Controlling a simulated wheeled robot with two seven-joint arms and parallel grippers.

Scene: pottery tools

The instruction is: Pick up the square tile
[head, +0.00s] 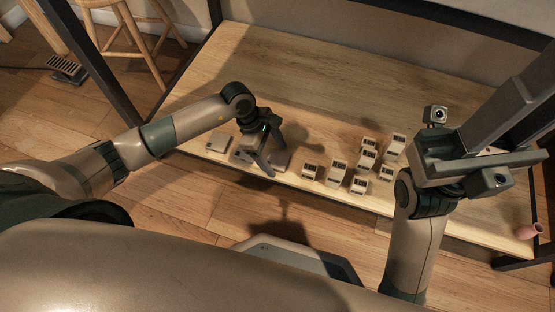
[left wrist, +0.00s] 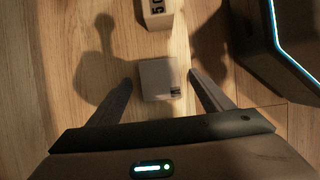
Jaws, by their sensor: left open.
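A grey square tile (left wrist: 158,80) lies flat on the wood in the left wrist view, with a small dark mark at its lower right corner. It also shows in the head view (head: 281,160), just right of my left gripper. My left gripper (head: 266,160) is open and low over the table. In the left wrist view its fingers stand on either side of the tile with gaps, and hold nothing. Other flat grey tiles, such as one at the left (head: 218,145), lie near the table's front edge. My right gripper (head: 510,100) is raised at the right; its jaw state is unclear.
Several small pale blocks (head: 361,165) with dark labels stand right of the tile. One block (left wrist: 157,13) is close to it in the left wrist view. A pink vase (head: 530,231) is at the far right. The back of the wooden table (head: 290,75) is bare.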

